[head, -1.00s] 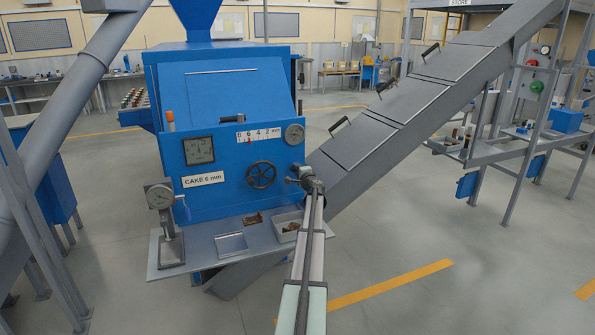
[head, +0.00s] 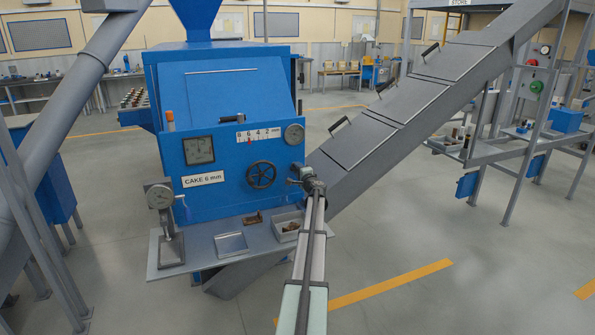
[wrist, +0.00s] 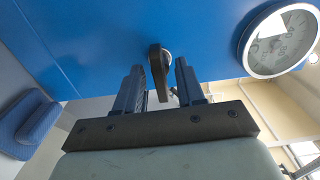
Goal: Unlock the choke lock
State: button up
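In the wrist view, a dark lever with a rounded end (wrist: 156,72), which looks like the choke lock, stands out from the blue panel. My gripper (wrist: 158,88) is open, with one finger on each side of the lever. Narrow gaps show beside it, and I cannot tell whether either finger touches it. In the head view, my gripper (head: 300,175) is at the right edge of the blue machine's front (head: 225,160), just right of the black handwheel (head: 261,175). My gripper and arm mostly hide the lever there.
A round gauge (head: 294,133) sits above my gripper, and shows close by in the wrist view (wrist: 280,38). A shelf (head: 200,245) below holds a dial stand (head: 165,215) and trays. The sloping grey conveyor (head: 380,125) rises close on the right.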

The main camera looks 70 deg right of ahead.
jog(key=v, duration=1.2)
jog(key=shift+s+a, duration=0.15)
jog(key=shift+a, duration=0.1)
